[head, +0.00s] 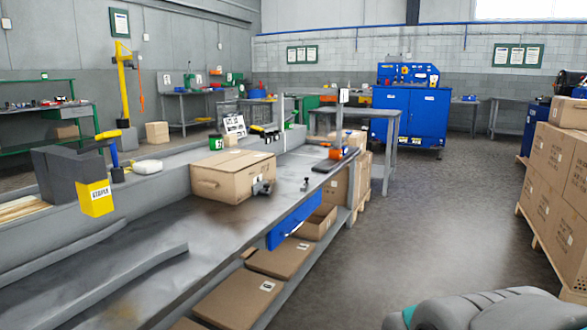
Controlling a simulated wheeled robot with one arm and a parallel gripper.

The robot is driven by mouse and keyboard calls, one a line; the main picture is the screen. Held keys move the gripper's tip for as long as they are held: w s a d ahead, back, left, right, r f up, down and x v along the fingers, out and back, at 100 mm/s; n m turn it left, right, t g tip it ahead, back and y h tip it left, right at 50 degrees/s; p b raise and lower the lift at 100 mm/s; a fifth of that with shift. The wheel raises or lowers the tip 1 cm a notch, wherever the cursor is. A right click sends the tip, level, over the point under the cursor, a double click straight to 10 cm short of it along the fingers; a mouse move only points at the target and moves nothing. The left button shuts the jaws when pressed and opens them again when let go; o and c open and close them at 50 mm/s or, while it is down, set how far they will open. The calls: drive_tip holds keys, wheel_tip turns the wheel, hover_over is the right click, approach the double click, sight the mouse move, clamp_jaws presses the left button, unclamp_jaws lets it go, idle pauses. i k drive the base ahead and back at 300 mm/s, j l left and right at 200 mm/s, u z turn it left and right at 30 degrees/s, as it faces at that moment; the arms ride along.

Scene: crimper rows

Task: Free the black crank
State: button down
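I cannot make out the black crank for certain. A small dark part (305,184) stands on the grey workbench (215,237), just right of a closed cardboard box (230,174). A grey and black fitting (262,187) sits against the box's front right corner. A flat black piece with an orange part (335,158) lies at the bench's far end. All are too small to tell which, if any, is the crank. My gripper is not in view; only a grey rounded part of mine shows at the bottom right.
A blue drawer (293,220) hangs under the bench edge, above a shelf of flat cartons (240,297). A yellow box (96,198) stands at the bench's left. Stacked cartons (555,170) on a pallet line the right. The floor (440,210) between is clear, with a blue cabinet (410,116) behind.

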sight(302, 189)
drive_tip(key=i+l, duration=0.15)
drive_tip(key=i, duration=0.3)
drive_tip(key=i+l, duration=0.1)
drive_tip(key=i, duration=0.3)
drive_tip(key=i+l+u, duration=0.1)
drive_tip(key=i, duration=0.35)
drive_tip(key=i+l, duration=0.2)
drive_tip(key=i, duration=0.2)
